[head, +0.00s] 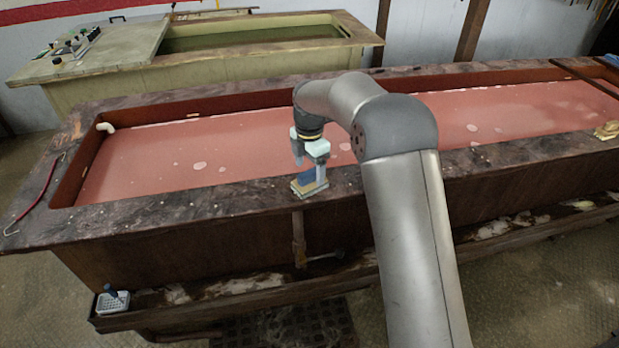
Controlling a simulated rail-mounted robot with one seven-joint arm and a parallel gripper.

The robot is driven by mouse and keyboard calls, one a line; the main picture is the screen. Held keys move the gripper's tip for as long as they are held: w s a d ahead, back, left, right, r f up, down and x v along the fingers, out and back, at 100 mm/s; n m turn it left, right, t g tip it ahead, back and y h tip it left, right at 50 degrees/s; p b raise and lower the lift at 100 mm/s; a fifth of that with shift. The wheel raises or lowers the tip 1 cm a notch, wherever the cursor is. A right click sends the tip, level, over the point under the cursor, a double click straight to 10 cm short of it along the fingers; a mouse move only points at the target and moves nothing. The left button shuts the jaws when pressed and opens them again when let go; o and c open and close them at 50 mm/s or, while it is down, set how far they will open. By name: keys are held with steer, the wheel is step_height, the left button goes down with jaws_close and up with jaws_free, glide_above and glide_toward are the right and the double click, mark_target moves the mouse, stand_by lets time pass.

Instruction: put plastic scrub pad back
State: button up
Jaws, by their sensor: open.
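A small scrub pad (308,187) with a blue upper part and a pale, layered base lies on the near rim of the long tank. I take it to be the plastic scrub pad. My gripper (308,168) points down right above it, with its fingers apart. One finger is to the left and one is by the blue part at the right. The fingers overlap the pad in this view, and I cannot tell whether they touch it.
The tank (230,192) holds pinkish liquid. A white basket (114,305) with a dark blue item stands on the low ledge at lower left. Another tank (110,80) stands behind.

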mark_target(310, 172)
step_height(310, 172, up, 8)
steer(key=shift+f+b, duration=0.1)
steer(key=shift+b, duration=0.2)
steer(key=shift+d+r, duration=0.1)
steer(key=shift+r, duration=0.1)
steer(key=s+d+r+m, duration=0.2)
steer(key=s+d+m, duration=0.4)
steer(key=s, duration=0.3)
steer(key=s+d+r+m, duration=0.2)
steer(key=s+d+m, duration=0.4)
steer(key=s+m, duration=0.15)
steer(key=s+d+f+m, duration=0.3)
steer(key=s+m, duration=0.3)
steer(key=s, duration=0.4)
steer(key=s+d+f+m, duration=0.3)
steer(key=s+m, duration=0.3)
steer(key=s, duration=0.4)
steer(key=shift+s+f+t, duration=0.3)
steer(key=shift+s+f, duration=0.1)
steer(key=shift+f, duration=0.1)
